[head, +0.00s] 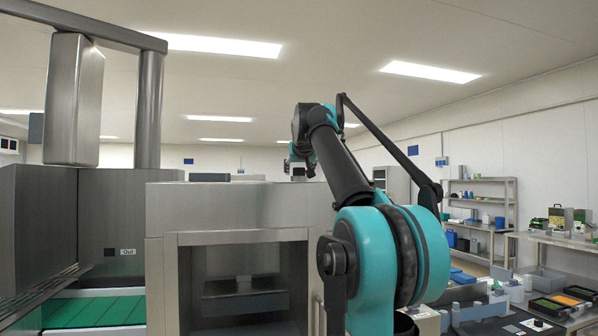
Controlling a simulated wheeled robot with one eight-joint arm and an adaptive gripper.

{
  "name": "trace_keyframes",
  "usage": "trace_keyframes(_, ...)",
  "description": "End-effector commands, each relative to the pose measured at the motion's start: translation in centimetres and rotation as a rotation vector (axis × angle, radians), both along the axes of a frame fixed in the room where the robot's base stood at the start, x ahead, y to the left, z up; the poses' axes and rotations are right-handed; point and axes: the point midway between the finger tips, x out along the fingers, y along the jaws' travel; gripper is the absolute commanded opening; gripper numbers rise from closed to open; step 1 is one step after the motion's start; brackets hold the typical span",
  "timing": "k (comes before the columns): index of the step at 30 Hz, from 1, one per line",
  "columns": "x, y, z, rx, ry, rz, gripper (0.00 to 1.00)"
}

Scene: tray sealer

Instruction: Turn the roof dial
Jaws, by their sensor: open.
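The tray sealer (245,207) is a brushed-steel cabinet with an open-fronted chamber, in the middle of the head view. My arm reaches forward over its right side, and its far end comes down at the roof. My gripper (298,177) shows only as a small dark and grey shape just above the roof's far edge. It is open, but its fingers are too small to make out. I cannot pick out the roof dial; it may be hidden at or behind my gripper. Whether the two touch cannot be seen.
Low grey boxes (209,177) sit on the roof left of my gripper. A steel post (149,110) and hanging box (74,100) rise at the left, above a green conveyor belt (75,312). Cluttered benches and a shelf rack (480,192) stand at the right.

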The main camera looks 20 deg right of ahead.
Motion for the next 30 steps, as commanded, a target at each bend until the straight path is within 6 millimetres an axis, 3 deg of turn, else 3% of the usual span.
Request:
trace_keyframes(11,0.45,-0.08,-0.19,0.001,0.0,0.0,0.56)
trace_keyframes(23,0.42,-0.06,-0.18,0.0,0.0,0.0,0.07)
trace_keyframes(30,0.43,-0.02,-0.18,-0.001,0.0,-0.009,0.07)
